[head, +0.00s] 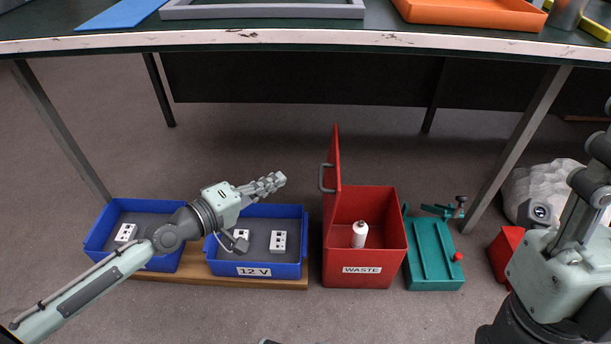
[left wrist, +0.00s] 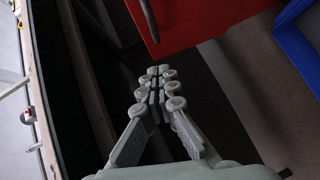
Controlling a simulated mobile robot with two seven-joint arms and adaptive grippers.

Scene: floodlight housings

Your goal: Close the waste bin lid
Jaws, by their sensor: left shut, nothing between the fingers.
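The red waste bin (head: 345,269) stands on the floor under the table, with a "WASTE" label on its front. Its red lid (head: 335,170) stands upright, open, along the bin's left side, with a grey handle (head: 326,178) on the lid's left face. A white bottle (head: 360,233) is inside the bin. My left gripper (head: 280,181) is shut and empty, to the left of the lid and handle and apart from them. In the left wrist view its fingers (left wrist: 158,78) are together, with the red lid (left wrist: 195,18) beyond them. My right gripper does not show clearly.
Blue bins (head: 290,268) with white sockets, one marked "12 V", stand on a wooden board (head: 205,280) at left. A green device (head: 432,255) stands right of the waste bin. The table edge (head: 300,40) and its legs (head: 515,150) frame the space.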

